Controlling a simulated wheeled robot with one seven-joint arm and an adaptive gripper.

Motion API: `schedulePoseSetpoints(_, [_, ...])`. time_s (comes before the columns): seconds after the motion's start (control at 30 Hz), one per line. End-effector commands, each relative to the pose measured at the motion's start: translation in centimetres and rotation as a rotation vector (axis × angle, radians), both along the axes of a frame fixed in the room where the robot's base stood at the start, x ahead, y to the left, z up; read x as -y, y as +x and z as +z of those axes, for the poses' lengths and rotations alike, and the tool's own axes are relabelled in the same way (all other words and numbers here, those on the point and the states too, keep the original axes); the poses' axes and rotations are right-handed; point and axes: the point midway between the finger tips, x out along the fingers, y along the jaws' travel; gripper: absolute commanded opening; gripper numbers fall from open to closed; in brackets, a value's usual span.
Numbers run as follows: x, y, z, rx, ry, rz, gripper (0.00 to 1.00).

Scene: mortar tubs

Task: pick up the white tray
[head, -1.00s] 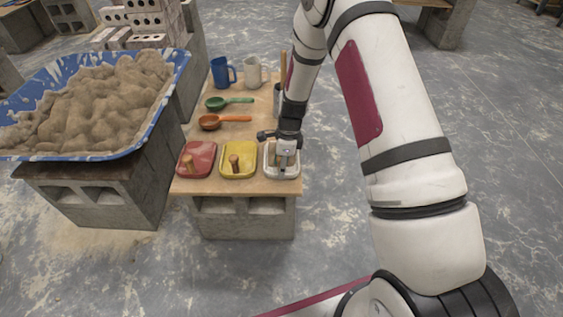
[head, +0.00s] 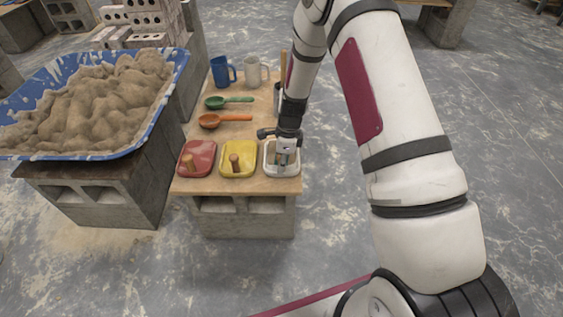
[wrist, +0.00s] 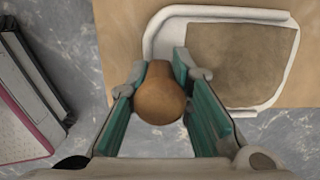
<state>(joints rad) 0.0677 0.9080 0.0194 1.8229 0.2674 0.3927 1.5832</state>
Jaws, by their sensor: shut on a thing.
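The white tray (head: 296,170) is at the right end of a row of trays by the near edge of the wooden board. In the wrist view its pale rim (wrist: 225,12) surrounds a brown, flat inside. My gripper (head: 284,163) is over the tray in the head view and hides part of it. In the wrist view my gripper (wrist: 158,88) is shut on a rounded wooden handle (wrist: 160,98), which stands at the tray's left side. I cannot tell whether the tray is clear of the board.
A yellow tray (head: 246,165) and a red tray (head: 205,153), each with a wooden handle, sit to the left. Behind are an orange scoop (head: 209,121), a green scoop (head: 215,102), a blue mug (head: 220,71) and a grey mug (head: 253,72). A blue tub (head: 165,105) of mortar stands left.

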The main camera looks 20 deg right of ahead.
Motion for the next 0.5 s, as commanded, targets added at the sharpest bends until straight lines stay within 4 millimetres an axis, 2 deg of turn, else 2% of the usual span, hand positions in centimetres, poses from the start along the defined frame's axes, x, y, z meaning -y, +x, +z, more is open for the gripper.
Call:
schedulePoseSetpoints(0.27, [-0.1, 0.2, 3.7, 0.004, 0.0, 0.002, 0.0])
schedulePoseSetpoints(0.5, [-0.1, -4.5, 3.8, -0.002, 0.001, -0.001, 0.0])
